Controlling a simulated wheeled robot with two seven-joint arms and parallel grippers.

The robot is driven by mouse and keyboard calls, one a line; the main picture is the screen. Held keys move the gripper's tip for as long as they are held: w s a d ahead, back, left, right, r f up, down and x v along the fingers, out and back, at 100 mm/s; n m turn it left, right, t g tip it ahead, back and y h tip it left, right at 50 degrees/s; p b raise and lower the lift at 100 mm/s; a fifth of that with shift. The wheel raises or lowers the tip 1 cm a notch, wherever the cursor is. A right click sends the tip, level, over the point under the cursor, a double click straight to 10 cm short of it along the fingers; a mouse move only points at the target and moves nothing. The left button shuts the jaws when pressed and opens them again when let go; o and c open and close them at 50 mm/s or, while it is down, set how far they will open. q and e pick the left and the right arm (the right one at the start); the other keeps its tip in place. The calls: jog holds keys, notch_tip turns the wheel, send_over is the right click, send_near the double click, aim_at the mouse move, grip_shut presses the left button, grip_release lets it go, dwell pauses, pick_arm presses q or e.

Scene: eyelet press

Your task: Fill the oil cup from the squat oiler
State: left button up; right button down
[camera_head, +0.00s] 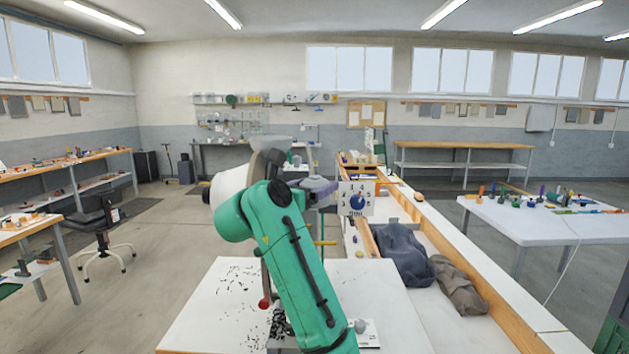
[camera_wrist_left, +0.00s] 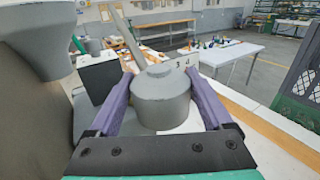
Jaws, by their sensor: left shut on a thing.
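My left gripper (camera_head: 318,187) has purple fingers and is raised over the white bench (camera_head: 205,318). In the left wrist view, its fingers (camera_wrist_left: 160,80) are shut on the squat oiler (camera_wrist_left: 161,104), a grey round can with a domed top. The oiler's thin spout (camera_wrist_left: 130,40) points up and to the left, away from the wrist. A large grey press body (camera_wrist_left: 32,95) stands close to the left of the fingers. I cannot pick out the oil cup; my arm hides much of the press in the head view. My right gripper is not in view.
A numbered dial plate (camera_head: 357,199) stands just right of the gripper. A dark cloth bag (camera_head: 402,255) and a brown one (camera_head: 460,285) lie on the bench at right. A dark box (camera_wrist_left: 98,80) is close beyond the left finger.

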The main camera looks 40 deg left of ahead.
aim_at(321, 184)
pick_arm(q)
jog(key=g+p, duration=0.1)
jog(key=p, duration=0.2)
jog(key=shift+d+r+n, duration=0.3)
jog(key=shift+r+n, duration=0.05)
jog(key=shift+n, duration=0.05)
jog(key=s+d+n+g+p, duration=0.1)
jog(key=p, duration=0.3)
jog(key=shift+h, duration=0.4)
jog(key=shift+s+d+f+n+g+h, duration=0.2)
jog(key=shift+d+n+g+h, duration=0.1)
jog(key=shift+n+g, duration=0.45)
jog(key=shift+s+d+r+n+g+h, duration=0.15)
jog(key=shift+n+g+h, duration=0.3)
jog(key=shift+g, duration=0.3)
jog(key=shift+r+n+g+h, duration=0.35)
jog(key=shift+n+g+h, duration=0.45)
jog(key=shift+g, duration=0.2)
jog(key=shift+h, duration=0.25)
jog(key=shift+a+n+g, duration=0.2)
jog(key=shift+n+g, duration=0.1)
jog(key=shift+g, duration=0.1)
jog(key=shift+h, duration=0.3)
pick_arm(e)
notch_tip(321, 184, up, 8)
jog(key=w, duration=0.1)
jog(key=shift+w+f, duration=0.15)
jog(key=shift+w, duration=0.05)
pick_arm(q)
jog(key=shift+d+r, duration=0.1)
